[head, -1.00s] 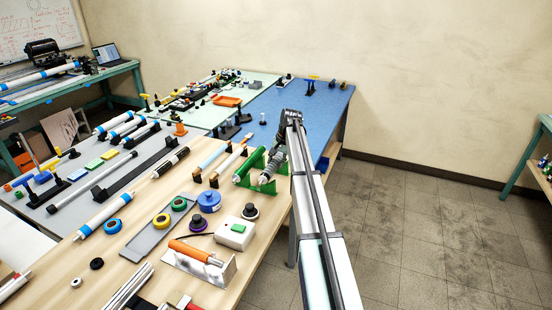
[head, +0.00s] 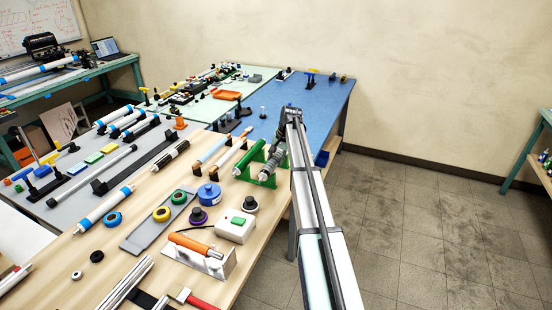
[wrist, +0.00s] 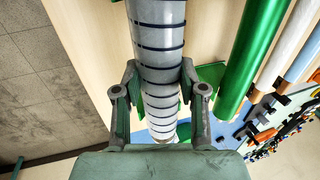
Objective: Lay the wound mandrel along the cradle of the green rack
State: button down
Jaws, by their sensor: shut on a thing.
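The wound mandrel (wrist: 158,45), a grey tube with dark bands, runs away from the wrist camera between the two fingers of my gripper (wrist: 160,95). The gripper is shut on it. In the head view the mandrel (head: 272,165) lines up with the right side of the green rack (head: 268,183), parallel to a green tube (head: 248,160) on the rack's left side. Green rack parts (wrist: 210,74) show beside and partly behind the mandrel in the wrist view. I cannot tell whether the mandrel touches the cradle. My arm hides part of the rack's right side.
White-and-orange rods (head: 228,153) lie left of the rack. The blue mat (head: 310,105) beyond is mostly clear. The table's right edge is close to my arm.

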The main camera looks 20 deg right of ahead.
jog(key=shift+f, duration=0.4)
jog(key=c, duration=0.6)
grip_release()
jog(key=v, duration=1.2)
